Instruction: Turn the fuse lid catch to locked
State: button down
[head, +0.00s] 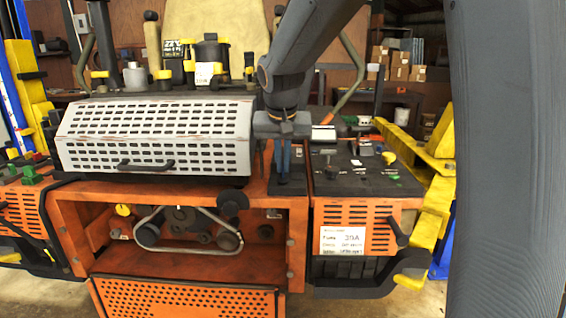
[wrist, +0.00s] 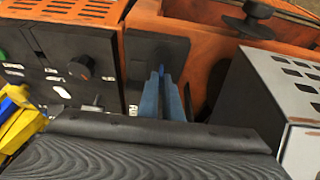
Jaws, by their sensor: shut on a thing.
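My gripper (head: 284,180) points down at a dark plate (head: 299,187) on the orange machine, between the grey perforated cover and the control panel. In the wrist view, the two blue fingers (wrist: 163,72) close together over the same dark plate (wrist: 174,48). They are shut on a small part there, which I take to be the fuse lid catch. The fingers hide nearly all of it, with only a bit of blue showing at their tips. I cannot tell which way the catch is turned.
The grey perforated cover (head: 155,138) stands close left of my gripper. The control panel (head: 360,180) with levers and small switches lies to its right. In the wrist view, a black knob (wrist: 81,67) is on that panel. A yellow lift arm (head: 437,150) stands further right.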

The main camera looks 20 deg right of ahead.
jog(key=shift+n, duration=0.3)
jog(key=n+p, duration=0.1)
jog(key=n+y+p, duration=0.1)
jog(key=n, duration=0.1)
jog(key=shift+d+r+y, duration=0.1)
jog(key=shift+d+y, duration=0.15)
jog(key=shift+y, duration=0.05)
jog(key=n+y, duration=0.1)
jog(key=n, duration=0.3)
jog(key=shift+w+d+b, duration=0.1)
jog(key=shift+b, duration=0.2)
jog(key=n+y+b, duration=0.1)
jog(key=n, duration=0.1)
jog(key=n+g+y+b, duration=0.1)
jog(key=n+b, duration=0.1)
jog(key=n, duration=0.1)
jog(key=shift+w+d+n, duration=0.1)
jog(key=shift+n, duration=0.2)
jog(key=n+g+y+b, duration=0.1)
jog(key=n+g, duration=0.1)
jog(key=n, duration=0.2)
jog(key=shift+w+n, duration=0.1)
jog(key=shift+n, duration=0.2)
jog(key=c, duration=1.9)
grip_release()
jog(key=shift+c, duration=0.2)
